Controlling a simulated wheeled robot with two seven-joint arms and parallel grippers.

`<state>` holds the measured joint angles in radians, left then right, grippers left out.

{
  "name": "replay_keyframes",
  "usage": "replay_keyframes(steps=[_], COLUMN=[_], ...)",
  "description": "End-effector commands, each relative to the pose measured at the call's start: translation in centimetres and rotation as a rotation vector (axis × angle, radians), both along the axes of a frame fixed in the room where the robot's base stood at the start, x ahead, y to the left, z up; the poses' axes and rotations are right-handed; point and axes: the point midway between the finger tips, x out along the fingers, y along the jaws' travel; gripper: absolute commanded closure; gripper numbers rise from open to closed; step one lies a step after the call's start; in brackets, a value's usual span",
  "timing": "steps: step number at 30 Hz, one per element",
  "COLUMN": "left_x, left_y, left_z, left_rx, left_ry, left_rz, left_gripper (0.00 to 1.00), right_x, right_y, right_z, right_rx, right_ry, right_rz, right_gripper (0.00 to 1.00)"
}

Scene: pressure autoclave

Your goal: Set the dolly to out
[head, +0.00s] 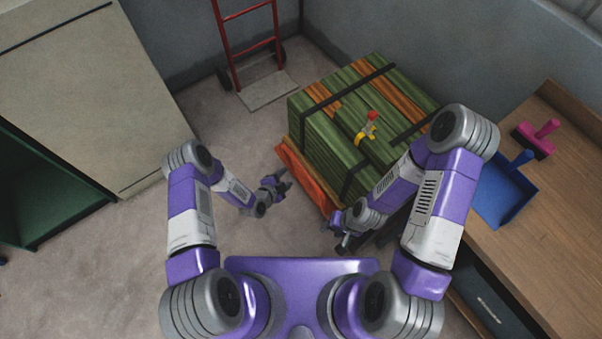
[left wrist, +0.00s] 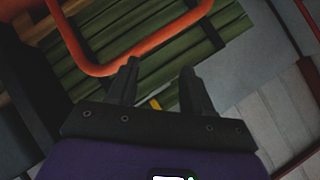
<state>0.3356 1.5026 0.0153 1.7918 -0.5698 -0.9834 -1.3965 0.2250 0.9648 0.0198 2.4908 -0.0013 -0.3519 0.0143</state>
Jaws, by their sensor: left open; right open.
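A red upright hand truck (head: 235,55) with dark wheels and a flat grey toe plate (head: 267,91) stands at the back wall. A green and orange planked chest (head: 318,125) with black straps stands right of it, with an orange-red part (head: 300,178) along its lower front-left side. I cannot tell which of these is the dolly. My left gripper (head: 284,182) is open and empty, close to that orange-red part. In the left wrist view, an orange tubular bar (left wrist: 100,70) crosses just beyond the open left gripper (left wrist: 160,76). My right gripper (head: 339,239) is open near the chest's front corner.
A yellow and red valve fitting (head: 367,127) stands on the chest. A wooden bench (head: 555,205) with a blue dustpan (head: 503,190) and pink brush (head: 537,137) is at right. A beige cabinet (head: 85,85) stands left. Floor between cabinet and chest is clear.

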Motion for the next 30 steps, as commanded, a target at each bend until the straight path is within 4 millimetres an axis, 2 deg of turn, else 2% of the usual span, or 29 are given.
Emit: replay_keyframes(steps=[1,3,6,10,14,24,30], left_x=[0.8,1.7,2.4,2.7,3.2,7.5,8.9], left_y=[-0.5,-0.9,-1.6,-2.0,-2.5,-5.0,-5.9], left_z=[-2.7,-4.1,-5.4,-6.1,-6.3,-7.3,-7.5], left_rx=[0.071,0.173,0.293,0.393,0.432,0.434,0.433], left_ry=[-0.123,-0.29,-0.478,-0.626,-0.682,-0.684,-0.681], left_rz=[-0.064,-0.14,-0.213,-0.259,-0.274,-0.274,-0.275], left_gripper=[0.49,0.49,0.49,0.49,0.49,0.49,0.49], right_x=[0.0,0.0,0.0,0.0,0.0,0.0,0.0], right_y=[0.0,0.0,0.0,0.0,0.0,0.0,0.0], right_z=[-2.1,-3.3,-4.6,-5.4,-5.8,-8.0,-8.7], right_rx=[0.0,0.0,0.0,0.0,0.0,0.0,0.0], right_ry=[0.0,0.0,0.0,-0.001,-0.001,-0.001,-0.001], right_rz=[0.0,0.0,0.0,0.0,0.0,0.0,0.0], right_gripper=[0.57,0.57,0.57,0.57,0.57,0.57,0.57])
